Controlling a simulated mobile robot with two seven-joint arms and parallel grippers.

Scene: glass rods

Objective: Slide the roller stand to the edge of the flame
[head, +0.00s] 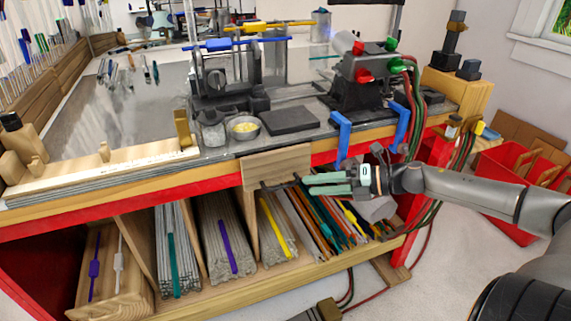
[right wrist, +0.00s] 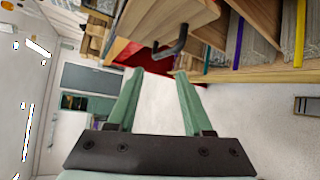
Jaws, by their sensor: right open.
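A dark roller stand (head: 216,82) with round wheels stands upright on the bench, left of the burner. The burner (head: 362,80) is a dark block with red and green knobs on a black base. A clear flame cannot be made out; a thin teal line (head: 322,57) shows beside the burner. My right gripper (head: 306,185) is in front of the bench, below its top, close to the dark drawer handle (head: 280,183). In the right wrist view its green fingers (right wrist: 160,78) are apart and empty, with the handle (right wrist: 173,42) beyond them. My left gripper is not in view.
A glass jar (head: 212,130), a bowl of yellow bits (head: 244,128) and a dark slab (head: 290,121) sit at the bench front. Blue brackets (head: 342,138) hang over the edge. Rods fill the shelf below. Red bins (head: 505,165) stand right. The left bench surface is partly clear.

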